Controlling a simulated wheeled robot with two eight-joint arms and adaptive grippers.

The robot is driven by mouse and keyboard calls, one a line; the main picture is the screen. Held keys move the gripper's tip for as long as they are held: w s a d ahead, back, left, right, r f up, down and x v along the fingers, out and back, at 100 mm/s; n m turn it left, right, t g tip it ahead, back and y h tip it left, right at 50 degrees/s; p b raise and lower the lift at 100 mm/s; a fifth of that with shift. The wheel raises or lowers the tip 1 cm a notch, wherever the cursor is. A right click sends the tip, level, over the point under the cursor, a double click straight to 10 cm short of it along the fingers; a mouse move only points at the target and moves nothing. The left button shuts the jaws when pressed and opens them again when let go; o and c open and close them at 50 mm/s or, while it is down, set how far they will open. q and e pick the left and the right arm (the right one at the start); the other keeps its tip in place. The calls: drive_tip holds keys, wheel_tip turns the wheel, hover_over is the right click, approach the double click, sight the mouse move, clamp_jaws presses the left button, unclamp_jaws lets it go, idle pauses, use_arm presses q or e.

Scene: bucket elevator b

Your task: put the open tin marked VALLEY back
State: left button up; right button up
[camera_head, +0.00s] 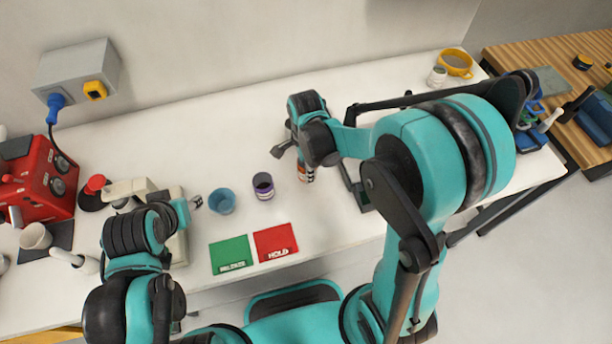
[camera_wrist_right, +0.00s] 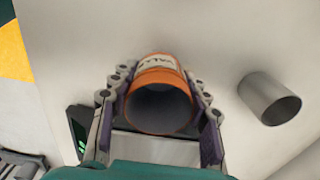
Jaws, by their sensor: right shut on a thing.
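The orange tin (camera_wrist_right: 160,95) is open at its end and carries a pale label with only part of its lettering readable. My right gripper (camera_wrist_right: 160,112) is shut on it, with a finger along each side. In the head view the tin (camera_head: 306,173) shows just below my right gripper (camera_head: 298,150), over the white table. I cannot tell whether it touches the table. My left gripper (camera_head: 194,203) is at the left beside a blue cup (camera_head: 222,201); its finger opening is too small to judge.
A purple tin (camera_head: 263,186) stands left of the orange tin. A green mat (camera_head: 231,255) and a red mat marked HOLD (camera_head: 275,242) lie at the front edge. A metal cylinder (camera_wrist_right: 270,98) is right of the held tin. A red machine (camera_head: 38,180) stands far left.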

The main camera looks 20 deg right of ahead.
wheel_tip(320, 180, down, 4)
drive_tip(key=shift+w+f+b, duration=0.1)
drive_tip(key=shift+f+b, duration=0.05)
drive_tip(key=shift+b, duration=0.6)
drive_tip(key=o, duration=1.1)
drive_tip(key=shift+f, duration=0.1)
drive_tip(key=o, duration=0.4)
